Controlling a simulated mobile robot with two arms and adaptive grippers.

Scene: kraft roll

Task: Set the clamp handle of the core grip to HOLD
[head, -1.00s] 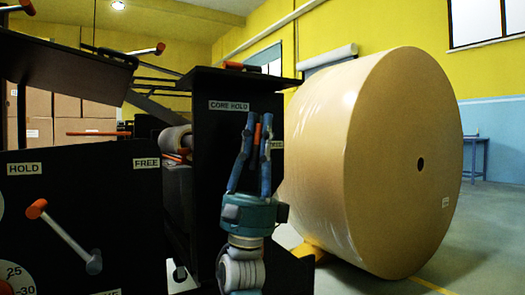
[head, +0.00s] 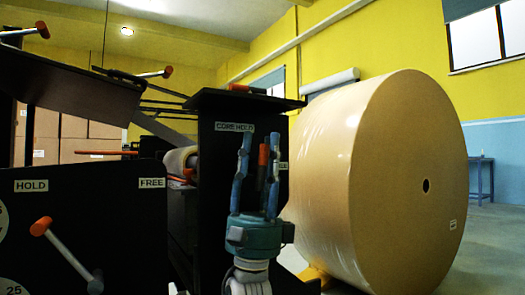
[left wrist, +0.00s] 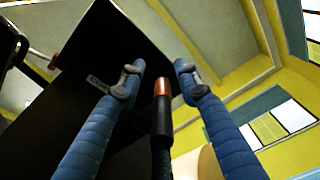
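The core grip's clamp handle (head: 263,155), with an orange tip and black shaft, stands roughly upright on the dark post. A CORE HOLD label (head: 235,127) is up and left of it; a partly hidden label is to its right. My left gripper (head: 260,143) is open, its blue fingers on either side of the handle in the head view. In the left wrist view, the handle (left wrist: 162,110) rises between the spread fingers (left wrist: 158,74), with visible gaps on both sides. The handle's lower part is hidden by the gripper. My right gripper is not in view.
A large kraft roll (head: 395,190) stands close on the right. On the left, a dark panel (head: 110,235) carries HOLD and FREE labels and another orange-knobbed lever (head: 65,255). A dark ledge (head: 245,98) overhangs the post.

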